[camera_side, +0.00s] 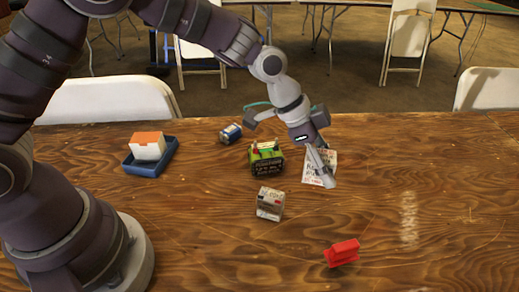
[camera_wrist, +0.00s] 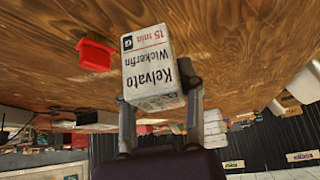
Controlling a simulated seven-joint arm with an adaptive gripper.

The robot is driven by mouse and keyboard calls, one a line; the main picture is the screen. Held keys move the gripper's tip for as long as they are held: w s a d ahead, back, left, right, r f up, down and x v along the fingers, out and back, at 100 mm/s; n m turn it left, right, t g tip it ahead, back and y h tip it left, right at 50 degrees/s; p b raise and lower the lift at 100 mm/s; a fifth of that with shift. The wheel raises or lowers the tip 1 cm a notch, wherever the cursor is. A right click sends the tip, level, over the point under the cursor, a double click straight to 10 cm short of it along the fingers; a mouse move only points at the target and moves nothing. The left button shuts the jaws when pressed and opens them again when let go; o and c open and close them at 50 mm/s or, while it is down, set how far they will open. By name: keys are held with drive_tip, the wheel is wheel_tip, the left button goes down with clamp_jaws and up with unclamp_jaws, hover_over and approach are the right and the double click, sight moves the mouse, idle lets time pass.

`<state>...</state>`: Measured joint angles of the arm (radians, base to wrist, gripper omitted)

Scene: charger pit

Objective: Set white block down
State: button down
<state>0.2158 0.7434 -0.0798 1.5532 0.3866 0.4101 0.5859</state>
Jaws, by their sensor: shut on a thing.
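The white block (camera_side: 312,172) has dark and red print, and it is held in my gripper (camera_side: 318,158) at the right of the middle of the table. In the wrist view the white block (camera_wrist: 150,62) fills the space between the two fingers of my gripper (camera_wrist: 161,98), with its lettering upside down. The fingers are shut on its sides. In the side view a finger covers part of the block, and it looks tilted. I cannot tell whether its lower edge touches the table.
A green box (camera_side: 266,162) stands just left of the block. A grey-white box (camera_side: 270,204) stands nearer the front. A red object (camera_side: 342,253) lies at the front right. A blue tray (camera_side: 140,168) holds an orange-and-white box (camera_side: 148,147). A small blue item (camera_side: 230,134) lies behind. The right side is clear.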

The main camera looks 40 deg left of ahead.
sight(272, 285)
drive_tip(key=s+m+g, duration=0.5)
drive_tip(key=s+m, duration=0.5)
drive_tip(key=s, duration=0.5)
drive_tip(key=shift+g, duration=0.3)
drive_tip(key=f, duration=0.5)
drive_tip(key=d+f, duration=0.1)
drive_tip(key=f, duration=0.2)
drive_tip(key=shift+s, duration=0.15)
drive_tip(key=shift+f, duration=0.3)
drive_tip(key=c, duration=0.7)
unclamp_jaws()
drive_tip(key=shift+f, duration=0.1)
